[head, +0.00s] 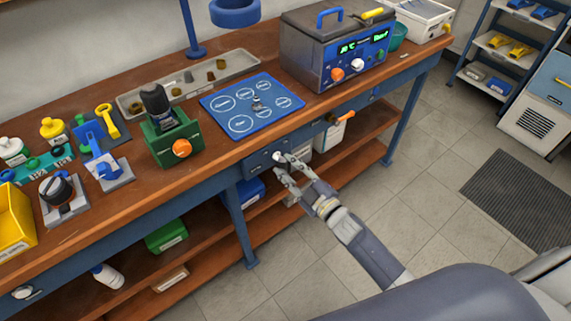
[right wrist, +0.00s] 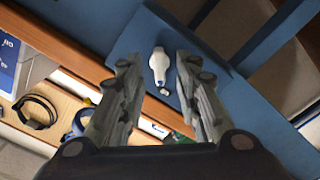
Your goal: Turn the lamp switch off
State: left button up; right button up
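A white lever-shaped switch (right wrist: 160,66) sits on a blue panel (right wrist: 133,42) in the right wrist view. I take it for the lamp switch. In the head view this blue panel (head: 256,164) is on the bench's front edge, and the switch is mostly hidden by my gripper there. My right gripper (head: 280,166) is at the panel. In the right wrist view its fingers (right wrist: 156,62) are apart, one on each side of the switch, with gaps visible; contact is not clear. A blue ring-shaped lamp head (head: 235,13) shows at the top. My left gripper is not in view.
The wooden bench (head: 235,148) carries a blue mat (head: 252,105), a green stand (head: 172,140) with an orange knob and a blue-fronted bath unit (head: 338,55). A lower shelf (head: 205,262) with bins lies below the panel.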

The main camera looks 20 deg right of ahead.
jog(key=v, duration=1)
